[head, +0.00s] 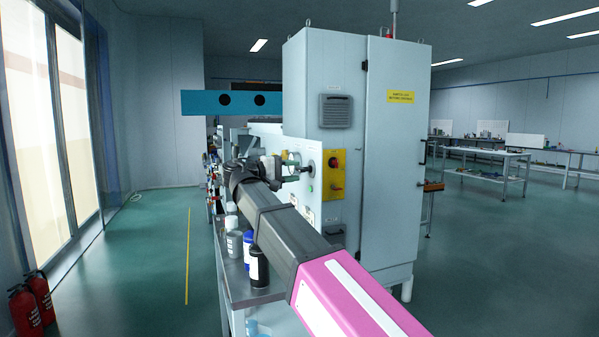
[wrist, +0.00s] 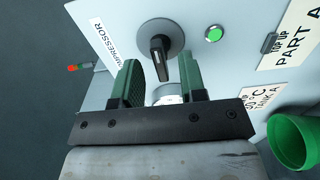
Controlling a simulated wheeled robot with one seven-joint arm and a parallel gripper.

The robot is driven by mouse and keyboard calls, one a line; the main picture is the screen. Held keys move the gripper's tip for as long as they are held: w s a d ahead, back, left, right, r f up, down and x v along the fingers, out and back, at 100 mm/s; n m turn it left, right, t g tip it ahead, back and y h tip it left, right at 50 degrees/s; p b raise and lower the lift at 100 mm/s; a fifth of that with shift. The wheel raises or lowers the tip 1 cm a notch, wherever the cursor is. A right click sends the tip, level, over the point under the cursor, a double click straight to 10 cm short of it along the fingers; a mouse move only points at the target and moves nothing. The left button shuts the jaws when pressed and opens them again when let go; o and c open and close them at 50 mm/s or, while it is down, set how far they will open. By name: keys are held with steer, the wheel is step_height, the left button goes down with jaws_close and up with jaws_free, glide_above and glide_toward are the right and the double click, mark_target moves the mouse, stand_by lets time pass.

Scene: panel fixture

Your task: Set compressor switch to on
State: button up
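The compressor switch (wrist: 160,50) is a round grey disc with a black lever on a pale panel. In the wrist view the lever points down in the picture, towards my gripper. A partly hidden label (wrist: 110,45) reading "...MPRESSOR" is left of it. My gripper (wrist: 160,72) is open, with its two green fingers apart and nothing held between them. The lever's end lies near the gap between the fingertips; I cannot tell whether they touch it. In the head view my gripper (head: 281,168) is close to the panel face, and my arm hides part of the panel.
A lit green button (wrist: 214,34) is right of the switch. A green cup-like object (wrist: 290,140) is at the lower right. In the head view, bottles (head: 258,265) stand on a bench below my arm. A yellow plate with a red knob (head: 334,174) is to the right.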

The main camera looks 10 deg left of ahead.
steer(key=v, duration=0.8)
steer(key=shift+d, duration=0.1)
